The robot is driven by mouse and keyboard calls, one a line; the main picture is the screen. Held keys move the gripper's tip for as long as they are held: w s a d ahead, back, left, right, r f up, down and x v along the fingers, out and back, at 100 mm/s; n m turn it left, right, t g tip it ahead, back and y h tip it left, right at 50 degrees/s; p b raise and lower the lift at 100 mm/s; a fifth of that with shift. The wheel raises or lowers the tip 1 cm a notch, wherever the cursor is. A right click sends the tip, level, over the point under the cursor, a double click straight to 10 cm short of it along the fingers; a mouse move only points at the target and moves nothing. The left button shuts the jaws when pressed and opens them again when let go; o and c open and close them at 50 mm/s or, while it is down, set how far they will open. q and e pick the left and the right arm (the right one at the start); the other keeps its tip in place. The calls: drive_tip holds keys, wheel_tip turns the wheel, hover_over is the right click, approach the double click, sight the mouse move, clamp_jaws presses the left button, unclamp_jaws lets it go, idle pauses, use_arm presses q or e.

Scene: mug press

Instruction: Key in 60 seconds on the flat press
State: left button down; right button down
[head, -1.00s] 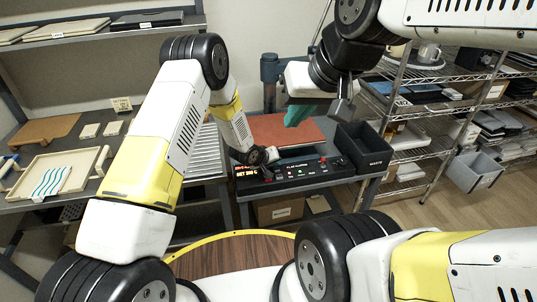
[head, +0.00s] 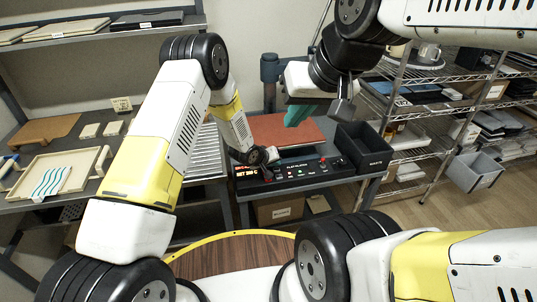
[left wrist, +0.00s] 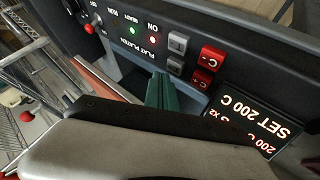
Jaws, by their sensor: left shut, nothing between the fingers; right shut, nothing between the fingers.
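The flat press has a red-brown platen (head: 288,130) and a black control panel (head: 300,172) along its front. In the left wrist view the panel is turned: its display (left wrist: 250,118) reads SET 200 C with smaller text. Beside it are two red buttons (left wrist: 207,68) and two grey buttons (left wrist: 176,54). The ON light is red and the READY light green. My left gripper (left wrist: 165,92) is shut, its green fingers close to the lower grey button; contact cannot be told. My right gripper (head: 300,113) is shut and empty above the platen.
A dark bin (head: 364,148) stands right of the platen. A wire shelf (head: 430,75) with mugs and boxes is at the right. A table at the left holds a wooden tray (head: 28,172) with a wavy print. A grey bin (head: 477,172) hangs at the far right.

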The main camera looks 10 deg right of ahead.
sight(275, 171)
use_arm(q)
drive_tip(key=shift+f, duration=0.15)
idle(0.4)
drive_tip(key=shift+f, duration=0.25)
drive_tip(key=shift+f, duration=0.5)
idle(0.9)
drive_tip(key=shift+r, duration=0.9)
drive_tip(key=shift+r, duration=2.5)
